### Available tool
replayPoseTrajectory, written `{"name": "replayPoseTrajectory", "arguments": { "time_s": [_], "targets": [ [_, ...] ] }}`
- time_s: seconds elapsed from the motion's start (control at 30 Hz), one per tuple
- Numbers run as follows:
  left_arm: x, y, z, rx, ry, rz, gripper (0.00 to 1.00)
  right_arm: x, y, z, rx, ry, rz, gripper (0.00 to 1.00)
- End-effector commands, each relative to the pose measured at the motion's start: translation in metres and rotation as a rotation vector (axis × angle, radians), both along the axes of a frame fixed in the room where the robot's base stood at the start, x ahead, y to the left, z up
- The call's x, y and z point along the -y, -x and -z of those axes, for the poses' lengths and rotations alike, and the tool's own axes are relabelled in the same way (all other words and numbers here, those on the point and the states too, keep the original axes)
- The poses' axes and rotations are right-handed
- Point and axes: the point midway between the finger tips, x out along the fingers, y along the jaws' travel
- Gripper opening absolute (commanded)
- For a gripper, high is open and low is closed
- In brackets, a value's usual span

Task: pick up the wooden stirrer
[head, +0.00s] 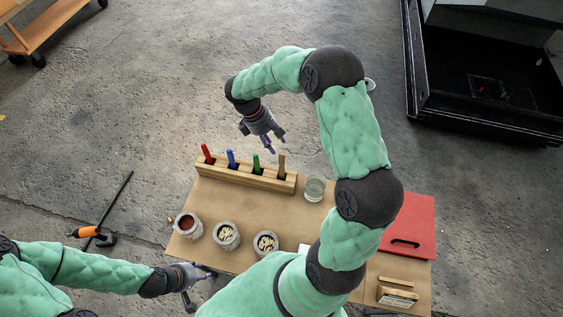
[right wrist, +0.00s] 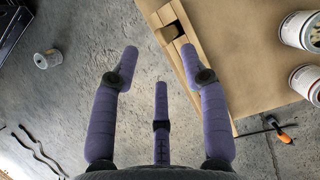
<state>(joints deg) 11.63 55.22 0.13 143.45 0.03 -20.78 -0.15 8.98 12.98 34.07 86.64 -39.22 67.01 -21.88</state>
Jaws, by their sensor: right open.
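The wooden stirrer (head: 282,166) stands upright in the right-hand slot of a wooden rack (head: 240,177) at the table's back edge. Red (head: 207,153), blue (head: 232,158) and green (head: 256,163) handles stand in the other slots. My right gripper (head: 269,144) is open and empty, above and behind the rack, apart from the stirrer. My left gripper (head: 197,287) is open and empty at the table's front left edge.
Several cans, one with red contents (head: 187,225), stand at the front left. The table middle is clear.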

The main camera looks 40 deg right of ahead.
Motion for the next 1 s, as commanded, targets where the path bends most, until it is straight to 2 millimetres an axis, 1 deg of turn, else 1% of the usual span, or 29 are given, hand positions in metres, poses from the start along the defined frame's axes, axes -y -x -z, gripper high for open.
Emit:
{"name": "replayPoseTrajectory", "arguments": {
  "time_s": [0.03, 0.2, 0.3, 0.47, 0.57, 0.73, 0.83, 0.9, 1.0],
  "targets": [
    [0.0, 0.0, 0.001, -0.001, 0.0, 0.0, 0.4, 0.002, 0.003, 0.009, -0.004, 0.0, 0.001, 0.45],
    [0.0, 0.0, 0.004, 0.0, 0.0, 0.0, 0.4, 0.008, 0.011, 0.032, -0.004, 0.0, 0.001, 0.45],
    [0.0, 0.0, 0.004, 0.0, 0.0, 0.0, 0.4, 0.01, 0.013, 0.04, -0.002, -0.001, 0.0, 0.45],
    [0.0, 0.0, 0.005, 0.0, 0.0, 0.0, 0.4, 0.011, 0.014, 0.046, -0.002, -0.001, 0.0, 0.45],
    [0.0, 0.0, 0.006, 0.0, 0.0, 0.0, 0.4, 0.012, 0.015, 0.054, -0.004, -0.001, 0.0, 0.45],
    [0.0, 0.0, 0.008, 0.0, 0.0, 0.0, 0.4, 0.016, 0.016, 0.077, -0.004, -0.002, 0.002, 0.45],
    [0.0, 0.0, 0.009, 0.0, 0.0, 0.0, 0.4, 0.02, 0.02, 0.09, -0.004, -0.001, 0.0, 0.45],
    [0.0, 0.0, 0.009, 0.0, 0.0, 0.0, 0.4, 0.021, 0.021, 0.094, -0.001, -0.002, 0.0, 0.45],
    [0.0, 0.0, 0.009, 0.0, 0.0, 0.0, 0.4, 0.021, 0.021, 0.095, 0.0, -0.001, 0.0, 0.45]
  ]
}}
